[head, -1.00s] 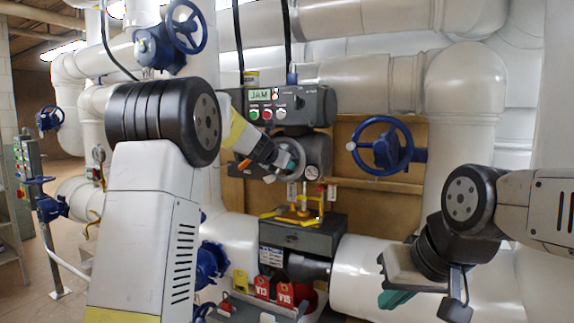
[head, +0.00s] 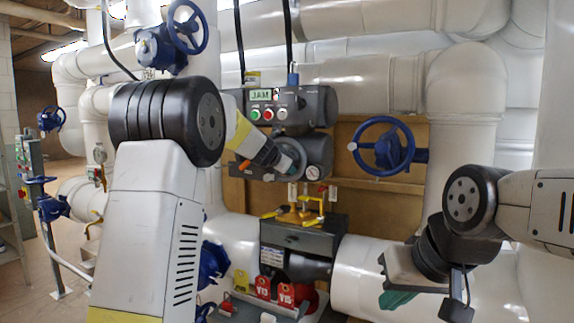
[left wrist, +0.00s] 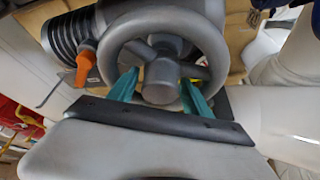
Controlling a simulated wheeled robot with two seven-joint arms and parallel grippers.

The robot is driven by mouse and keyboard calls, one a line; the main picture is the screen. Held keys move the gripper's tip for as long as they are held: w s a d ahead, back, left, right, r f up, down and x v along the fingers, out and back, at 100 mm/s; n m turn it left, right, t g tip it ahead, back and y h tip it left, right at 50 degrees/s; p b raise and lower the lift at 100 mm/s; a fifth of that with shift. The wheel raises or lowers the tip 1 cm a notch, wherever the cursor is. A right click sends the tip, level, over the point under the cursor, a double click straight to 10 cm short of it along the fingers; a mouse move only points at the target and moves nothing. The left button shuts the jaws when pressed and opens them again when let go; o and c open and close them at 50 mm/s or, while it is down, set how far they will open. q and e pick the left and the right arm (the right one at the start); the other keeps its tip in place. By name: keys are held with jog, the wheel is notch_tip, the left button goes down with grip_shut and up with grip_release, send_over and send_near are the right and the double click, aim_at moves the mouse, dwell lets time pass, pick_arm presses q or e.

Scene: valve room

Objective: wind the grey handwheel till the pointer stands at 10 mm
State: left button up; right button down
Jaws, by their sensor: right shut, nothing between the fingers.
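The grey handwheel (head: 291,152) is on the front of the dark grey unit on the wall. It fills the upper middle of the left wrist view (left wrist: 214,38), with its hub and spokes showing. My left gripper (left wrist: 160,88) is at the wheel, its two teal fingers inside the rim, apart, one on each side of the hub. Contact with the spokes cannot be told. In the head view my left wrist covers part of the wheel. My right gripper (head: 398,298) is shut and empty at the lower right, away from the wheel. I cannot make out the pointer or its scale.
A panel (head: 266,104) with a small green display and buttons sits above the wheel. An orange lever (left wrist: 86,66) is close to the wheel's left. Below are a dark box (head: 300,240) with yellow clamps and red tags. A blue handwheel (head: 383,147) is to the right.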

pick_arm(q)
jog(key=shift+r, duration=0.2)
jog(key=shift+s+r, duration=0.15)
jog(key=shift+s, duration=0.1)
jog(key=v, duration=0.7)
jog(key=shift+s, duration=0.15)
jog(key=shift+a, duration=0.1)
